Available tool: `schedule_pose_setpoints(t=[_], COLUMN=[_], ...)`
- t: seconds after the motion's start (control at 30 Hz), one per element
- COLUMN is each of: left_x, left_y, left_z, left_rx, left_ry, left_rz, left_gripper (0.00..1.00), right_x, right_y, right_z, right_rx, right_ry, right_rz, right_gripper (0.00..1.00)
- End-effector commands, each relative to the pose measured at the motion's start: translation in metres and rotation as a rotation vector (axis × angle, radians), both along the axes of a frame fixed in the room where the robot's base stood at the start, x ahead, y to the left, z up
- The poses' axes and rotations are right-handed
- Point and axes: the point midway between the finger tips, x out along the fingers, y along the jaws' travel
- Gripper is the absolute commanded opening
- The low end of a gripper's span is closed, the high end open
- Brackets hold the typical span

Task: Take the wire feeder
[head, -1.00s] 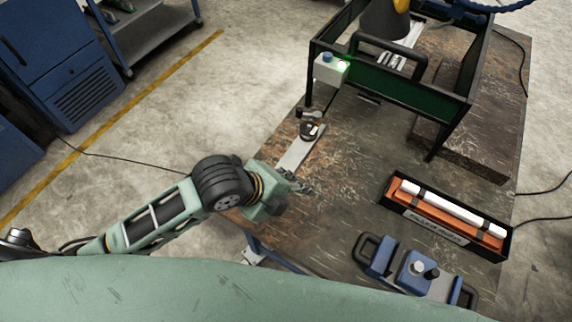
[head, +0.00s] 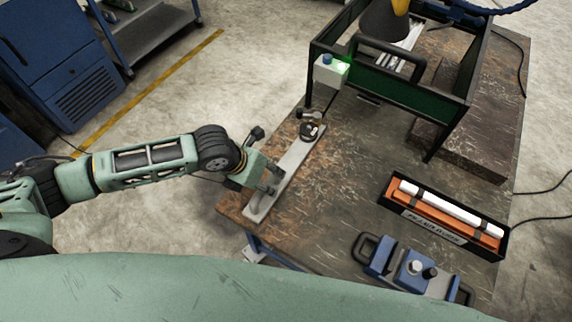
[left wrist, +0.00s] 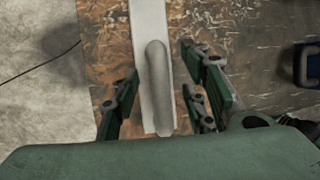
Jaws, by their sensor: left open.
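A long pale grey strip (head: 290,168) lies on the left part of the table, with a small round dark-and-metal part (head: 311,131) at its far end; no label shows, but I take this for the wire feeder. In the left wrist view the strip (left wrist: 149,22) runs up the picture, and a rounded grey bar (left wrist: 158,85) lies over it. My left gripper (head: 270,184) is above the strip's near half. Its fingers (left wrist: 160,104) are open, on either side of the grey bar, with gaps visible. My right gripper is not in view.
A dark green-walled frame (head: 400,82) with a black handle stands at the back of the table (head: 350,205). A box of filler rods (head: 440,218) and a blue unit with black handles (head: 412,270) are at the right. The table's left edge is close to my left gripper.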

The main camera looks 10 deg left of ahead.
Motion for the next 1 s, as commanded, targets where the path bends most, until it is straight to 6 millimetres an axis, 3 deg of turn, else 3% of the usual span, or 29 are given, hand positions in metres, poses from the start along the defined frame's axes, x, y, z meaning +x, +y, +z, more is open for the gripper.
schedule_pose_setpoints(t=[0.23,0.57,1.0], left_x=[0.008,0.011,0.011], left_y=[-0.008,-0.009,-0.009], left_z=[-0.028,-0.034,-0.033], left_rx=[-0.001,0.0,0.0], left_ry=[0.002,0.0,0.0], left_rz=[0.0,0.0,0.0], left_gripper=[0.41,0.41,0.03], right_x=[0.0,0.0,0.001], right_y=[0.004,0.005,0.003], right_z=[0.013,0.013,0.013], right_rx=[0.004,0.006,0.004], right_ry=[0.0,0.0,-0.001], right_rz=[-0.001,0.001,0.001], right_gripper=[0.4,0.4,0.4])
